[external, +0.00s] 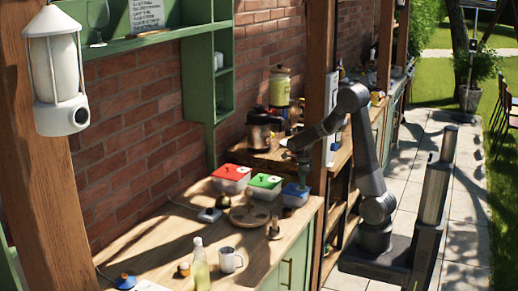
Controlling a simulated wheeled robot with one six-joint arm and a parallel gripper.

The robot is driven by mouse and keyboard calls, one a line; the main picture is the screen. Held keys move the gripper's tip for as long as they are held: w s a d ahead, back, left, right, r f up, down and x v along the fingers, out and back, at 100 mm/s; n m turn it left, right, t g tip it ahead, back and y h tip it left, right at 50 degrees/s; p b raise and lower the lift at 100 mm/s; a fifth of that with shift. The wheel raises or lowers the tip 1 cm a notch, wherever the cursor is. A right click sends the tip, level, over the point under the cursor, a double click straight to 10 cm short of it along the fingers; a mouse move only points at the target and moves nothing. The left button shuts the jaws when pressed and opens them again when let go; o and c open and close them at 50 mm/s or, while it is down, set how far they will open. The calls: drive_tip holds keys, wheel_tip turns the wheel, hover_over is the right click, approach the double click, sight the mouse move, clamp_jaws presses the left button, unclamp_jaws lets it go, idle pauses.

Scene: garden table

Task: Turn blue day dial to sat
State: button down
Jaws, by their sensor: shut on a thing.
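A small container with a blue lid (293,190) stands at the right end of a row of lidded containers on the wooden counter, near its far right corner. My gripper (303,180) points straight down over the right part of this lid and is shut on what seems to be the blue day dial on it. The dial is too small and too covered by my gripper for its shape or the day it points to to be read.
Green-lidded (266,181) and red-lidded (231,172) containers stand to the left. A round wooden board (249,215), a bottle (200,270) and a white mug (230,260) are nearer on the counter. A wooden post (318,120) rises close behind my gripper.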

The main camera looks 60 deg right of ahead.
drive_tip(key=c, duration=1.3)
unclamp_jaws()
wheel_tip(320, 180, up, 14)
drive_tip(key=shift+f, duration=0.1)
wheel_tip(320, 180, down, 14)
drive_tip(key=shift+r, duration=0.1)
